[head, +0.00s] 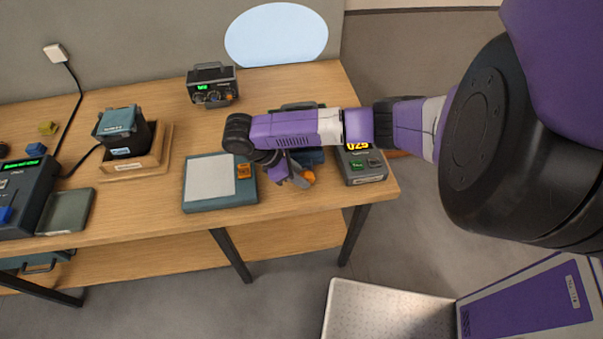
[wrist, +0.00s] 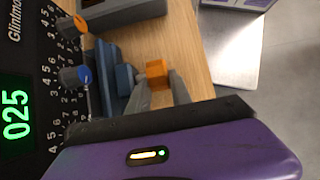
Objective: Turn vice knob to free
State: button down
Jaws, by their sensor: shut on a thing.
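The blue vice (head: 312,157) stands near the table's front edge, partly hidden by my arm in the head view. Its blue body also shows in the wrist view (wrist: 106,80). The orange vice knob (head: 307,178) sticks out at its front end. In the wrist view the knob (wrist: 157,73) sits between the two grey fingertips of my gripper (wrist: 160,82). My gripper (head: 296,178) is shut on the knob. I cannot read any free or locked mark on the vice.
A device with a 025 display (head: 364,162) stands right of the vice, close to it. A grey-topped pad with an orange button (head: 212,180) lies to the left. A black box with knobs (head: 212,88) stands behind.

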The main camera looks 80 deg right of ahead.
jog(key=shift+g, duration=0.5)
jog(key=c, duration=1.4)
grip_release()
jog(key=shift+c, duration=0.2)
jog(key=shift+w, duration=0.1)
jog(key=shift+v, duration=3.9)
jog(key=shift+a, duration=0.15)
